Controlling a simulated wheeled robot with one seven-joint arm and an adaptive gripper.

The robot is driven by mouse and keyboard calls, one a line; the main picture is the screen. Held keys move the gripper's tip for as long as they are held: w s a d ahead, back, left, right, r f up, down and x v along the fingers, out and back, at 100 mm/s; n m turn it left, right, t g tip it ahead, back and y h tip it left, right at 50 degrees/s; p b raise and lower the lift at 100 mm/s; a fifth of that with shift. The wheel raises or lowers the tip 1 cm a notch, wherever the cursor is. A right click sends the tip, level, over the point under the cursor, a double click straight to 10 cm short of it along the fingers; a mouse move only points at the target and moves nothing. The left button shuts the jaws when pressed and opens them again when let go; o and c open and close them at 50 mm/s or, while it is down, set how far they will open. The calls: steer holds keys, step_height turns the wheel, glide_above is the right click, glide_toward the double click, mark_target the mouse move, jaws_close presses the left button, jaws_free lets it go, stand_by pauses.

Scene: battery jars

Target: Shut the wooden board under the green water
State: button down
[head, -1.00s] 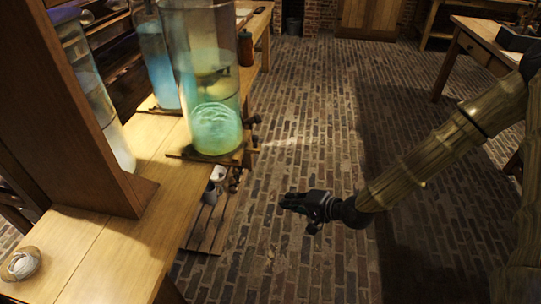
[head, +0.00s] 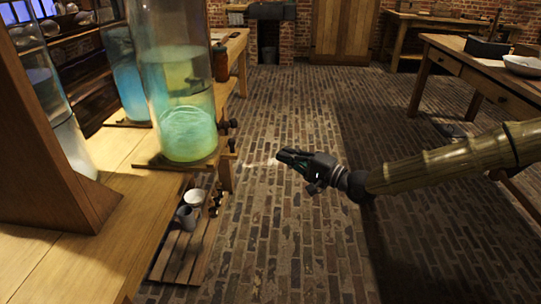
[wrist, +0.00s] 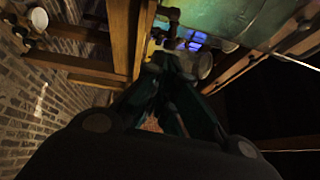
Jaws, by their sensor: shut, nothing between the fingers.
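The glass jar of green water (head: 188,112) stands near the right edge of the wooden table in the head view. The wooden board (head: 212,160) lies under it, and its right end sticks out beside dark knobs at the table edge. My gripper (head: 281,156) is shut and empty, in the air over the brick floor to the right of the board, with a clear gap between them. In the wrist view my closed fingers (wrist: 170,66) point toward table timbers and a greenish surface. I cannot tell the board apart there.
A blue-water jar (head: 130,90) stands behind, and another jar (head: 62,130) is partly behind a wooden post at the left. A low slatted shelf (head: 180,255) holds a white cup (head: 194,197) and a grey mug (head: 186,218). The brick floor right of the table is open.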

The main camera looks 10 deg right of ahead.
steer(key=s+a+b+x, duration=0.2)
steer(key=b+x, duration=0.1)
steer(key=x, duration=0.9)
steer(key=shift+a, duration=0.15)
